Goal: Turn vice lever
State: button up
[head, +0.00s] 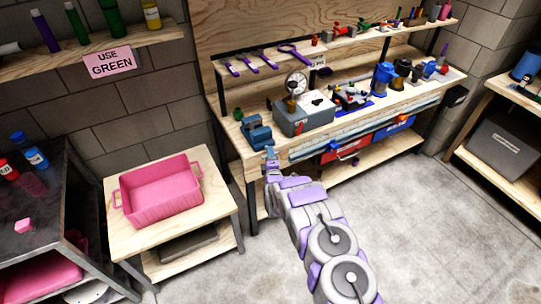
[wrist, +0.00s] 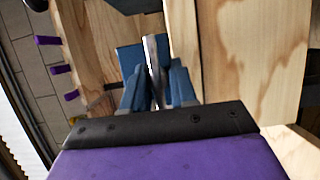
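The blue vice (head: 256,131) stands at the front left corner of the wooden workbench. My gripper (head: 271,153) is at the bench's front edge, just below and to the right of the vice. In the wrist view, the two blue fingers of my gripper (wrist: 156,85) stand on either side of a narrow grey metal bar (wrist: 152,58), seemingly the vice lever. The bar fills much of the gap. I cannot tell whether the fingers press on it. A blue part of the vice (wrist: 129,58) shows behind the bar. The lever is not clear in the head view.
The workbench (head: 222,110) also holds a grey box with a dial gauge (head: 305,115) right of the vice. A small wooden table (head: 215,190) with a pink bin (head: 160,190) stands left of my arm. Concrete floor to the right (head: 420,220) is clear.

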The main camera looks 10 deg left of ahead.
jog(key=shift+d, duration=0.1)
grip_shut()
